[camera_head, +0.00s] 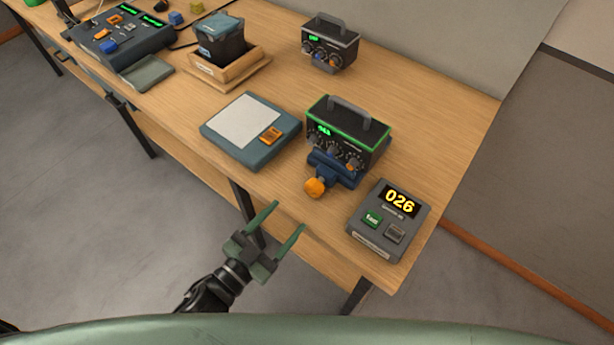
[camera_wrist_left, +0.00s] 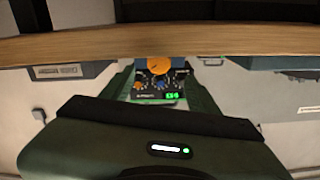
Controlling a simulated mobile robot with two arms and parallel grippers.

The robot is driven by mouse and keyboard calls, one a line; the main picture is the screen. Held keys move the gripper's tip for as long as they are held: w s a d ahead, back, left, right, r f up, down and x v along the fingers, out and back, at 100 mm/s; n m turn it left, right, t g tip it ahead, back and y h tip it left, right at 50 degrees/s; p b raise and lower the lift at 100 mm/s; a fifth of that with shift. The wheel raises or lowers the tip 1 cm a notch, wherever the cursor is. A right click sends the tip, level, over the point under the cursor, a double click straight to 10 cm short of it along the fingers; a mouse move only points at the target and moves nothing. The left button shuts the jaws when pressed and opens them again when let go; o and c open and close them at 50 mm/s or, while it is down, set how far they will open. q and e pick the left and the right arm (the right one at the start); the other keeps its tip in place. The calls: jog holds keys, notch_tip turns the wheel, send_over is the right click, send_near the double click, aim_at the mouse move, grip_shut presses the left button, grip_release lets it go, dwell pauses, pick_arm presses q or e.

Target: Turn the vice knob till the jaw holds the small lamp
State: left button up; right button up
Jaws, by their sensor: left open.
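The blue vice (camera_head: 335,168) stands near the table's front edge, with its orange knob (camera_head: 315,187) pointing toward me. The knob also shows in the left wrist view (camera_wrist_left: 158,64). A black box with a handle, green-lit rim and green display (camera_head: 348,134) sits at the vice; I cannot tell whether the jaw touches it. I cannot make out a separate small lamp. My left gripper (camera_head: 290,215) is open and empty, its fingers pointing toward the table edge, short of the knob. My right gripper is not in view.
A grey box with a yellow 026 display (camera_head: 397,203) stands right of the vice. A blue-grey pad with a white sheet (camera_head: 245,125) lies left. A second black box (camera_head: 330,42), a wooden tray (camera_head: 207,74) and a control panel (camera_head: 118,38) stand farther back.

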aim_at(311, 192)
pick_arm(q)
jog(key=p+x, duration=0.1)
jog(key=x, duration=0.5)
jog(key=shift+w+d+r+p, duration=0.15)
jog(key=shift+w+d+p, duration=0.1)
jog(key=shift+d+p, duration=0.1)
jog(key=shift+w+d, duration=0.25)
jog(key=shift+w, duration=0.1)
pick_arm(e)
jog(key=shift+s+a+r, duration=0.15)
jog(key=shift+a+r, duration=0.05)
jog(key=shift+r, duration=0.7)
pick_arm(q)
grip_shut()
jog(key=shift+m, duration=0.7)
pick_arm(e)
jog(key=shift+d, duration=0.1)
